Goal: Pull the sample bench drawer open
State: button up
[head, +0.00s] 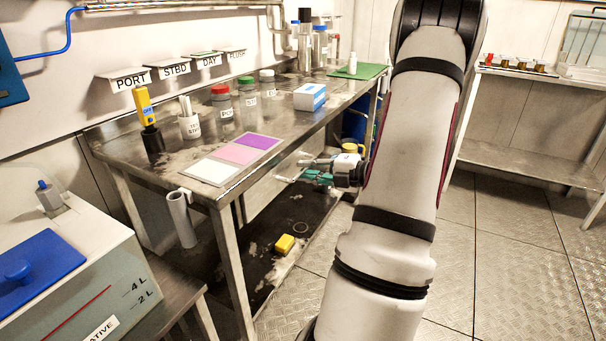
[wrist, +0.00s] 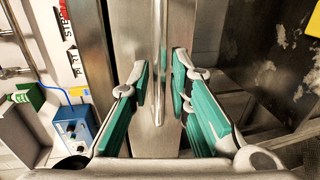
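The sample bench (head: 275,150) is a steel table in the head view. My gripper (head: 305,168) is at its long front edge, just below the top. In the wrist view, a steel drawer front (wrist: 127,35) fills the middle, with a long bar handle (wrist: 159,60) running up and down the picture. My gripper (wrist: 161,82) is open, its green-padded fingers on either side of the bar. A gap shows on both sides, so the fingers do not appear to grip it. The drawer looks shut, but its edges are largely hidden in the head view.
Bottles, a blue-and-white box (head: 310,97) and coloured cards (head: 233,159) stand on the bench top. A yellow block (head: 284,244) lies on the dark lower shelf. Another shelf unit (head: 540,160) stands at the right. Metal floor (head: 510,260) is clear to the right of my arm.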

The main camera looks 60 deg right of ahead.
jog(key=shift+w+f, duration=0.15)
jog(key=shift+w, duration=0.55)
grip_shut()
jog(key=f+p+v, duration=0.2)
jog(key=p+v, duration=0.4)
jog(key=v, duration=0.5)
jog(key=s+f+p+v, duration=0.1)
jog(key=p+v, duration=0.5)
jog(key=v, duration=0.6)
jog(key=shift+f, duration=0.9)
jog(key=shift+s+d, duration=0.1)
jog(key=shift+d, duration=0.05)
grip_release()
